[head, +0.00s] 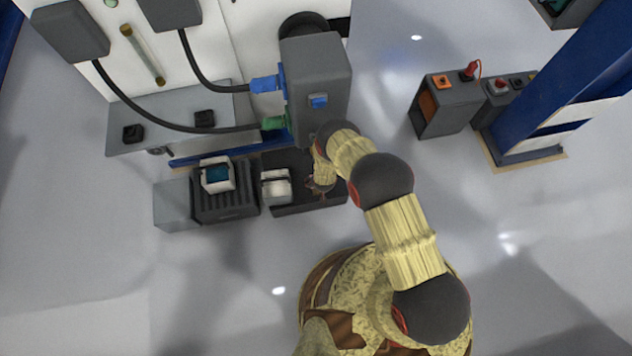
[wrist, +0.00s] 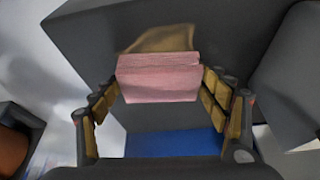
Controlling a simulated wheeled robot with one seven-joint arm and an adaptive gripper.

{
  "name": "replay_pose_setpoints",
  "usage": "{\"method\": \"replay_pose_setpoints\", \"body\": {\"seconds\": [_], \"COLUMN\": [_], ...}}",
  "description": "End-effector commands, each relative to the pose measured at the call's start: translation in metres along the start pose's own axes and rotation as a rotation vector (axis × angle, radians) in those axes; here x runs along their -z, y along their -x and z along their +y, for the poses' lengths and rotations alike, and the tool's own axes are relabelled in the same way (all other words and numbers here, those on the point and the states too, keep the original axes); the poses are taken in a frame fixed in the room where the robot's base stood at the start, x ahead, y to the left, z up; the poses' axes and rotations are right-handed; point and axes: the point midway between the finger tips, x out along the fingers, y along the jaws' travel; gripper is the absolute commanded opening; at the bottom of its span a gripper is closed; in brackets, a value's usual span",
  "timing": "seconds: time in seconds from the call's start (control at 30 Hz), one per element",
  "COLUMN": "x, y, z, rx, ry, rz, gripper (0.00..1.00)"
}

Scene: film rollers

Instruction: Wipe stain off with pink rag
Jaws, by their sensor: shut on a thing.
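My gripper (wrist: 160,88) is shut on the pink rag (wrist: 158,78), which spans the space between its fingers in the wrist view. A tan-brown patch (wrist: 162,39), which looks like the stain, lies on a dark grey surface (wrist: 95,30) just beyond the rag's upper edge. The rag partly covers this patch, and I cannot tell whether the two touch. In the head view my gripper (head: 321,182) is small and partly hidden by my arm, in front of the tall grey machine housing (head: 318,75). The rag cannot be made out there.
A white-topped box (head: 275,185) and a dark ribbed unit (head: 225,205) stand left of my gripper. Black hoses (head: 180,131) run to the housing. A grey control box (head: 447,105) and a blue post (head: 560,75) stand to the right. The floor around is clear.

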Motion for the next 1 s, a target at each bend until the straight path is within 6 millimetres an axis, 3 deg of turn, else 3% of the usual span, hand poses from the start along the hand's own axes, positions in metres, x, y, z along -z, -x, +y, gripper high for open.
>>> {"method": "replay_pose_setpoints", "body": {"seconds": [0.73, 1.0], "x": [0.005, -0.001], "y": [-0.004, -0.001], "z": [0.045, 0.050], "rx": [0.000, 0.001], "ry": [-0.001, 0.001], "rz": [0.002, -0.001], "gripper": [0.50, 0.50]}}
